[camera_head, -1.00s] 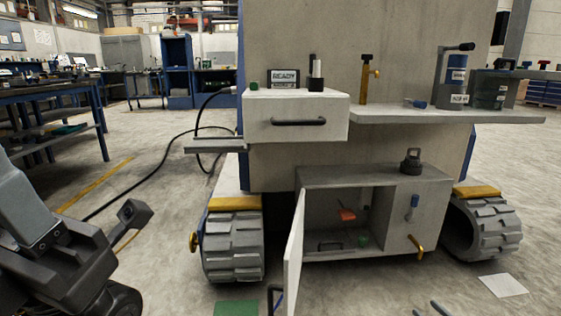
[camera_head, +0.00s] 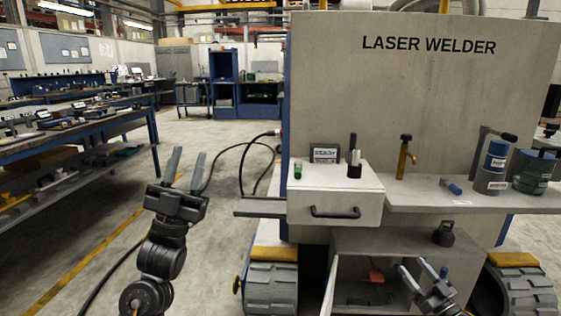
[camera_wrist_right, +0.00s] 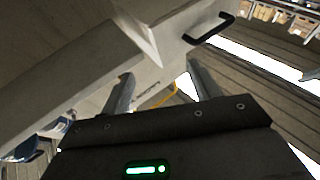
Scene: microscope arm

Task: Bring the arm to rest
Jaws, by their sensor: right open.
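My left gripper (camera_head: 186,160) is raised at the left, fingers up and apart, with nothing between them. My right gripper (camera_head: 415,268) is low at the right, in front of the open cabinet (camera_head: 388,241), fingers apart. In the right wrist view its two fingers (camera_wrist_right: 157,84) are apart with nothing between them. A pale machine marked LASER WELDER (camera_head: 425,80) stands ahead. A grey stand (camera_head: 478,152) with a dark arm on top is on its right shelf, behind a blue and grey can (camera_head: 493,163). I cannot tell whether that arm moves.
A drawer box (camera_head: 335,200) with a dark handle juts out at the middle. The shelf (camera_head: 430,196) carries a brass post (camera_head: 404,158) and a jar (camera_head: 535,172). The cabinet door (camera_head: 330,288) stands open. A workbench (camera_head: 80,130) is at the left, with open floor before it.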

